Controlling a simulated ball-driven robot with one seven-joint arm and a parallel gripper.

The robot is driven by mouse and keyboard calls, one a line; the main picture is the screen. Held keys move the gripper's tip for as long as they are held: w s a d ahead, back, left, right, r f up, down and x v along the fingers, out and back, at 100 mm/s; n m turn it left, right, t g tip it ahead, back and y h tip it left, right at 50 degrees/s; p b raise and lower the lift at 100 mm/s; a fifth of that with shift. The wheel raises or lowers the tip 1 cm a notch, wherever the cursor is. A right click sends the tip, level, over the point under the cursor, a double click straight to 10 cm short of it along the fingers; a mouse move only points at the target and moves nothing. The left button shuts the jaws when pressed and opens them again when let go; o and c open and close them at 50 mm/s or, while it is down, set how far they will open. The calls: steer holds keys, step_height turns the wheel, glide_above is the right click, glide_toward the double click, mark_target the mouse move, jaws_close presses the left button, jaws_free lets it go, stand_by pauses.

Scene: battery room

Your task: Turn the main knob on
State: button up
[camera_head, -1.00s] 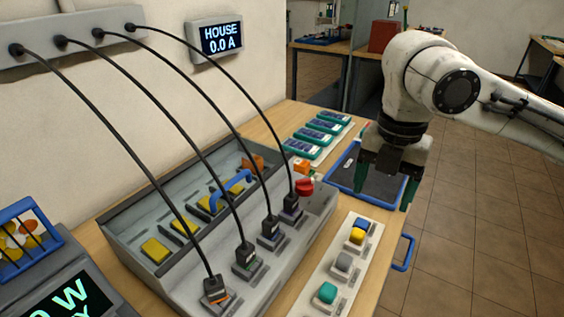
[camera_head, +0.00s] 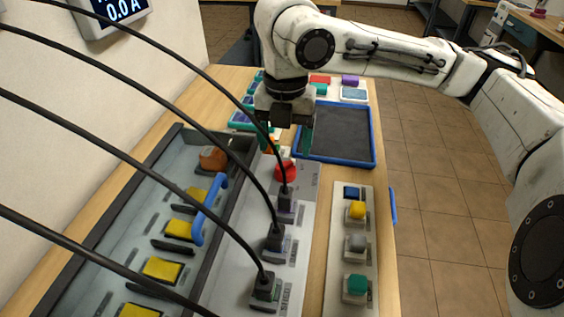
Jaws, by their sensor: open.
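The main knob is the red knob (camera_head: 286,171) at the far end of the grey panel (camera_head: 309,190), beyond the row of black plugs. Small lettering beside it is too blurred to read. My gripper (camera_head: 278,140) points down just beyond and above the red knob, with dark jaws open and green fingertips partly showing. A black cable passes in front of the jaws. I cannot tell whether the fingers touch the knob; they look apart from it.
Black cables (camera_head: 150,110) arc from the left to the plugs (camera_head: 274,238). An open box with yellow blocks (camera_head: 162,268) and a blue handle (camera_head: 208,210) stands left. A strip with coloured buttons (camera_head: 357,243) lies right. A blue-rimmed tray (camera_head: 374,140) lies beyond.

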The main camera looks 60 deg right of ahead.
mark_target(285, 164)
step_height(285, 164, down, 6)
steer(key=shift+f+b, duration=0.15)
steer(key=shift+b, duration=0.2)
steer(key=c, duration=1)
steer(key=shift+c, duration=0.2)
